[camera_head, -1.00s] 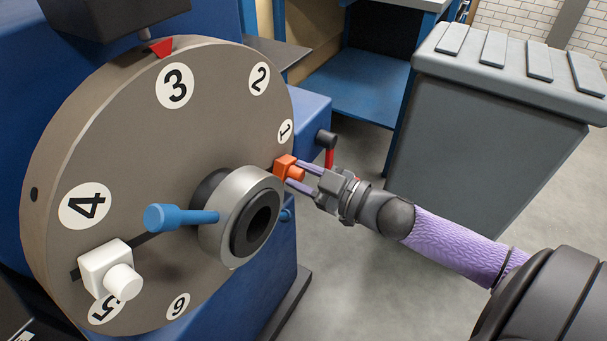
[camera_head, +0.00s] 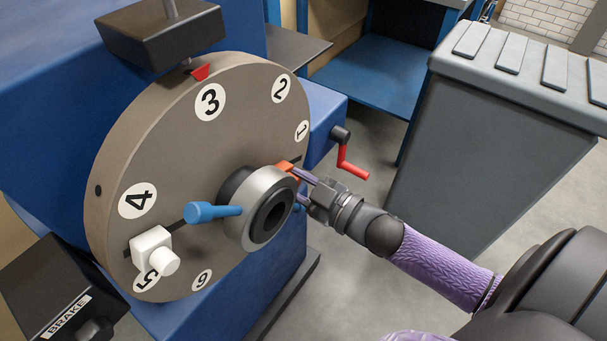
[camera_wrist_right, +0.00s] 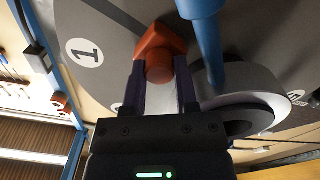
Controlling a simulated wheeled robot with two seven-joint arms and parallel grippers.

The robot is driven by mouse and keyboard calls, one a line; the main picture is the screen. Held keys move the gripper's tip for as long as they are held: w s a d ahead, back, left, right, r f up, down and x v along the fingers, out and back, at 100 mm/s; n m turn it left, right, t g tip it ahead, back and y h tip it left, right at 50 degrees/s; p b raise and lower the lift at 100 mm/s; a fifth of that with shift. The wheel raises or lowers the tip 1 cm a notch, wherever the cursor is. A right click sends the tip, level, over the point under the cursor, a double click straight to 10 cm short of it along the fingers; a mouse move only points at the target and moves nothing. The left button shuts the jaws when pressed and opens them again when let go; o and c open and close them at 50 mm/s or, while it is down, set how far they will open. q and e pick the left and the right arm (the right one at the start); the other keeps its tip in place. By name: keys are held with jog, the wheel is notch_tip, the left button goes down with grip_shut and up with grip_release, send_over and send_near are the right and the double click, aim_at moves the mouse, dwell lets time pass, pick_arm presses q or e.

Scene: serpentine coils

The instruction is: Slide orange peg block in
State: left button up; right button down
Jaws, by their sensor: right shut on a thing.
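The orange peg block (camera_head: 284,166) sits against the face of the grey numbered disc (camera_head: 135,110), right of the hub (camera_head: 262,205), mostly hidden by the hub and gripper in the head view. My right gripper (camera_head: 296,180) is shut on it. In the right wrist view the orange block (camera_wrist_right: 159,52) shows its round peg between the two fingers of my right gripper (camera_wrist_right: 160,88). A white peg block (camera_head: 152,249) sits on the disc's other side near the number 5. My left gripper is not in view.
A blue handle (camera_head: 212,212) sticks out left of the hub. A red crank (camera_head: 352,168) is behind my right gripper. A black brake box (camera_head: 62,295) stands at lower left. A grey cabinet (camera_head: 490,150) is at right.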

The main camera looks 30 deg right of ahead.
jog(key=shift+s+a, duration=0.1)
jog(key=shift+a, duration=0.05)
jog(key=shift+c, duration=1.9)
grip_release()
jog(key=shift+a, duration=0.1)
pick_arm(q)
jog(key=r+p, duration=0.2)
jog(key=p, duration=0.1)
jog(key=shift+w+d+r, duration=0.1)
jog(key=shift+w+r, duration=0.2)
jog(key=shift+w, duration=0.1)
pick_arm(e)
jog(key=v, duration=1)
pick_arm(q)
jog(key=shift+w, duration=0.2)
